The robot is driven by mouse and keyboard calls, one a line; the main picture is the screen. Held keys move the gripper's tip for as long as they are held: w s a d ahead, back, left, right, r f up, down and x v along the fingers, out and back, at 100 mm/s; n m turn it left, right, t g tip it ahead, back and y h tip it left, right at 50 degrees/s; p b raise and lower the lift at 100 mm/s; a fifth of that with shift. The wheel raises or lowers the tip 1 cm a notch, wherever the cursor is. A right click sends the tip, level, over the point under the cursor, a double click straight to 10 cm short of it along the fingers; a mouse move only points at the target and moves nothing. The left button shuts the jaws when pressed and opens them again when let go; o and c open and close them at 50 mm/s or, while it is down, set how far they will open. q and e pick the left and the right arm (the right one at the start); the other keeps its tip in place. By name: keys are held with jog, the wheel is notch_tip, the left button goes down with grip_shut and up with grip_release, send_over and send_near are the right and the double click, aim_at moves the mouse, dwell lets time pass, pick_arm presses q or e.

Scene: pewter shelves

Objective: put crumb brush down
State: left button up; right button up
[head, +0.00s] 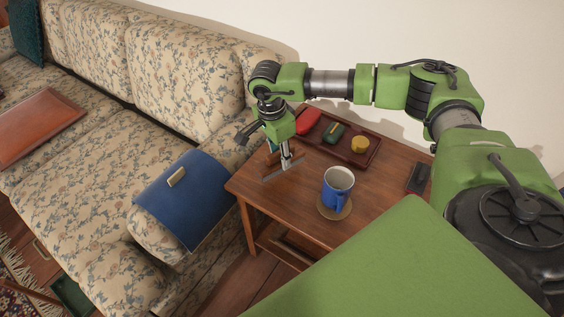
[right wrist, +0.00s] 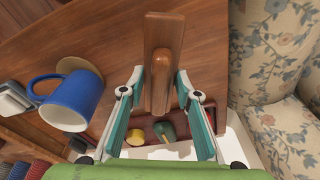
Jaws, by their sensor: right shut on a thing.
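The wooden crumb brush (right wrist: 162,65) lies between the fingers of my right gripper (right wrist: 162,112) in the right wrist view, and the gripper is shut on it. Its handle points back toward the gripper, with the wider block at the far end. In the head view my right gripper (head: 286,160) points down over the left part of the wooden side table (head: 290,200). The brush (head: 277,174) shows there as a thin bar low at the tabletop. I cannot tell whether it touches the wood. My left gripper is not in view.
A dark red tray (head: 372,157) behind holds a red item (head: 308,121), a green item (head: 334,133) and a yellow item (head: 360,144). A blue mug (head: 337,188) on a round coaster (head: 330,212) stands right of the gripper. The sofa (head: 110,160) borders the table's left.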

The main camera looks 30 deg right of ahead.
aim_at(277, 152)
jog(key=shift+w+d+f, duration=0.1)
jog(key=shift+d+f, duration=0.05)
jog(key=shift+f, duration=0.05)
jog(key=f, duration=0.3)
jog(key=shift+w+d+f, duration=0.1)
jog(key=shift+d+f, duration=0.05)
jog(key=shift+d, duration=0.1)
jog(key=shift+f, duration=0.15)
jog(key=shift+f+b, duration=0.1)
jog(key=shift+b, duration=0.2)
jog(key=o, duration=1)
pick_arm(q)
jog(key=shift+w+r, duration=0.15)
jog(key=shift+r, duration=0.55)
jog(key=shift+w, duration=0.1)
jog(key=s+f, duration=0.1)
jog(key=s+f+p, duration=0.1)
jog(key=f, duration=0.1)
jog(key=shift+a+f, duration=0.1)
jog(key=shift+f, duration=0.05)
pick_arm(e)
jog(key=r, duration=0.4)
jog(key=a+r, duration=0.1)
jog(key=r, duration=0.7)
jog(key=shift+a+r, duration=0.1)
jog(key=shift+a, duration=0.2)
